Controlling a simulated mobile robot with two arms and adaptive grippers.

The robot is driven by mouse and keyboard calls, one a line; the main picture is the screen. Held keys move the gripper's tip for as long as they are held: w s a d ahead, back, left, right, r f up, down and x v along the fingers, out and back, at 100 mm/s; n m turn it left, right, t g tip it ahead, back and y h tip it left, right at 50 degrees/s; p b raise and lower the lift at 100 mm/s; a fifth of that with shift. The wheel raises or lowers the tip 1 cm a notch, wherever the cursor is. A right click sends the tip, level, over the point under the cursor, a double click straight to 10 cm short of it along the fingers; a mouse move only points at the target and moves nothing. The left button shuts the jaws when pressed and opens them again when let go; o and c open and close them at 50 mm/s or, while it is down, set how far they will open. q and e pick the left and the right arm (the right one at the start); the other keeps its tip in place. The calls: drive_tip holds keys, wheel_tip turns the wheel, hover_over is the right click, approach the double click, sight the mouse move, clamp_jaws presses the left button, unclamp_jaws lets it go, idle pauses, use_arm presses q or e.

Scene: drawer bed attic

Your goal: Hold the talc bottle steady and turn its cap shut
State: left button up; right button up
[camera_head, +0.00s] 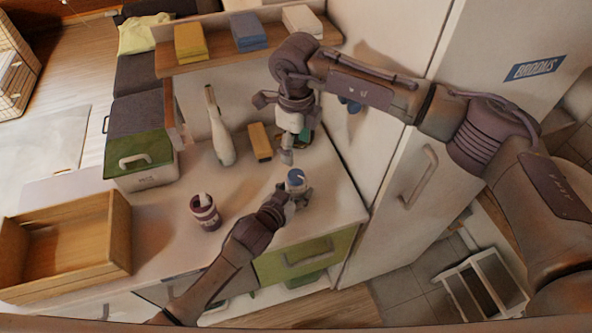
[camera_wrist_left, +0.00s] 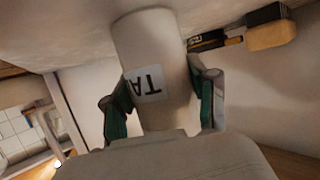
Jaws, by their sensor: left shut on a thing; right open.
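The talc bottle (camera_wrist_left: 160,60) is white with a "TA" label, upside down in the left wrist view. In that view it sits between the green-padded fingers of my left gripper (camera_wrist_left: 162,100), which is shut on it. In the head view its blue cap (camera_head: 296,175) shows above my left gripper (camera_head: 297,192), near the counter's right front part. The cap does not show in the left wrist view. My right gripper (camera_head: 288,152) is open, a little behind and above the cap in the head view, apart from it. The bottle's lower part is partly hidden by my left gripper.
A white brush-like bottle (camera_head: 219,135) and a tan block (camera_head: 260,142) are behind. A wooden tray (camera_head: 70,245) and a green-and-white box (camera_head: 138,160) lie left. A white cabinet (camera_head: 400,190) bounds the right.

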sight(296, 175)
wheel_tip(296, 175, down, 10)
drive_tip(key=shift+r, duration=0.1)
idle(0.4)
drive_tip(key=c, duration=1.1)
drive_tip(key=shift+c, duration=0.3)
